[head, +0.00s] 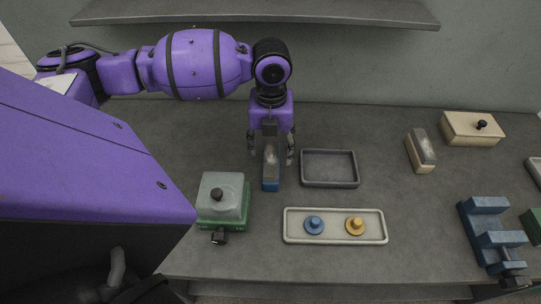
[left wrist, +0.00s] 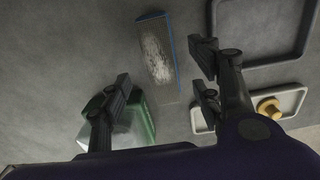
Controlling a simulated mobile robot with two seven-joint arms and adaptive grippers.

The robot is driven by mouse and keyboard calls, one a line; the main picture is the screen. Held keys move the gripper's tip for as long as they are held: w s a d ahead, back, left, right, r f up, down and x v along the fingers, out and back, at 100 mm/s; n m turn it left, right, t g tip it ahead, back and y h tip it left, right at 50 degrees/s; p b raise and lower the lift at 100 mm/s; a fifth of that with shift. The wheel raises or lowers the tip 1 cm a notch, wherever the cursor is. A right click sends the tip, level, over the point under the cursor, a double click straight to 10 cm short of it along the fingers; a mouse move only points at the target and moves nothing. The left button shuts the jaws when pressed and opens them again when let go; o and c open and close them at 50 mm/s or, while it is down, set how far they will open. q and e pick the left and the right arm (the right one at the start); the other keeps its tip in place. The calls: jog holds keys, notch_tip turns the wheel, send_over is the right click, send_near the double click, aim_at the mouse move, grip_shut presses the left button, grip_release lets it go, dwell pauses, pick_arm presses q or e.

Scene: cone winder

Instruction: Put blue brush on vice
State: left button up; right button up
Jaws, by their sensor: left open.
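The blue brush (head: 270,184) lies on the grey bench, left of the empty grey tray. Its grey upper face has a whitish patch, with blue along its edge. My left gripper (head: 271,156) points down over the brush, open, with one finger on each side in the head view. In the left wrist view the brush (left wrist: 157,55) lies beyond the open fingertips, and none of its surface is visibly gripped. The blue vice (head: 492,238), with raised jaws and a dark screw end, stands at the right of the bench, empty as far as I see. My right gripper is not in view.
An empty grey tray (head: 330,184) is right of the brush. A pale tray (head: 334,239) holds a blue and a yellow knob. A green box (head: 222,220) with a clear lid stands front left. A cream-edged brush (head: 420,151) and cream box (head: 472,129) are back right.

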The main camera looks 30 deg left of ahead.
aim_at(271, 158)
pick_arm(q)
notch_tip(271, 158, down, 3)
jog(key=shift+d+f, duration=0.1)
jog(key=shift+d, duration=0.05)
jog(key=c, duration=1.5)
jog(key=shift+o, duration=0.2)
